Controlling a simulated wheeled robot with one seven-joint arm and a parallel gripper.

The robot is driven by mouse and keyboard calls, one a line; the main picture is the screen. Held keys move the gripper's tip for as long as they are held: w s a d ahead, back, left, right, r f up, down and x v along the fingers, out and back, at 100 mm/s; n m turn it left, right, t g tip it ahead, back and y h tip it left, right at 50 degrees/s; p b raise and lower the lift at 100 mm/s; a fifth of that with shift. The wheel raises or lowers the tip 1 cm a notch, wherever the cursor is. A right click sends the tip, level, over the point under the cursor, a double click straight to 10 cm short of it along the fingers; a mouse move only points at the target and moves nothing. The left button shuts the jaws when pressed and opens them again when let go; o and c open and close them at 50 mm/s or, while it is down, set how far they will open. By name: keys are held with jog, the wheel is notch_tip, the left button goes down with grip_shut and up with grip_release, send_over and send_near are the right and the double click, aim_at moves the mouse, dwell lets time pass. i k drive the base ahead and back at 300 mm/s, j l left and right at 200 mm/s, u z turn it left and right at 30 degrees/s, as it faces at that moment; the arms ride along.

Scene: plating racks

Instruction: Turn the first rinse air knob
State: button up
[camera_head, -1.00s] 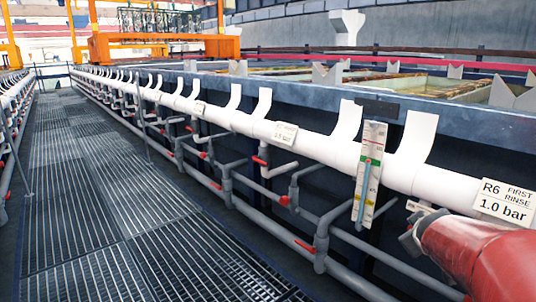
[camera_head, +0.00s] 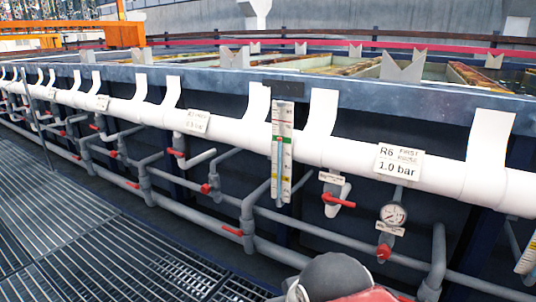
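A sign reading "R6 FIRST RINSE 1.0 bar" (camera_head: 398,163) hangs on the white pipe at right. Below it is a round pressure gauge (camera_head: 393,213), with a small label (camera_head: 390,229) too small to read. A red knob (camera_head: 384,252) sits just under that label on the grey pipework. I cannot tell from the labels which one is the air knob. Part of my red and grey arm shows at the bottom edge, below and left of the red knob. My gripper's fingers are not visible.
The white pipe (camera_head: 240,130) runs along the blue tank wall (camera_head: 420,100). A level gauge strip (camera_head: 281,150) stands left of the lever valve. Grey pipes with more red handles (camera_head: 232,231) line the wall. The grated walkway (camera_head: 90,235) is clear at left.

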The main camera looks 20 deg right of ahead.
aim_at(384, 250)
jog(key=z, duration=1.45)
